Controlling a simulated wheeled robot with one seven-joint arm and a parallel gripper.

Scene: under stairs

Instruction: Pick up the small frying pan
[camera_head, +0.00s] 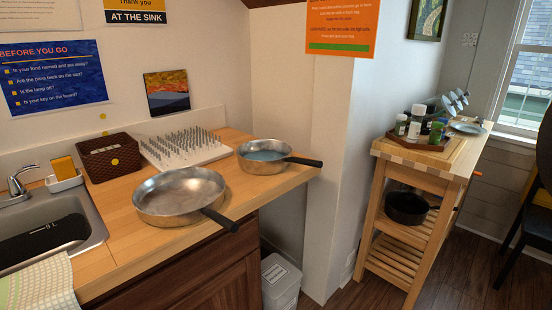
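Two metal frying pans with dark handles stand on the wooden counter. The small frying pan (262,159) is at the counter's right end, near the wall, with a bluish inside. Its black handle (304,162) points right and reaches out past the counter's edge. The larger frying pan (178,203) stands in front and to the left of it, its handle pointing to the lower right. My gripper is not in view.
A white spiked rack (187,154) and a brown woven basket (111,164) stand behind the pans. A sink (45,240) is at left. A bin (281,279) stands below the counter. A wooden cart (386,240) with bottles stands at right, across a floor gap.

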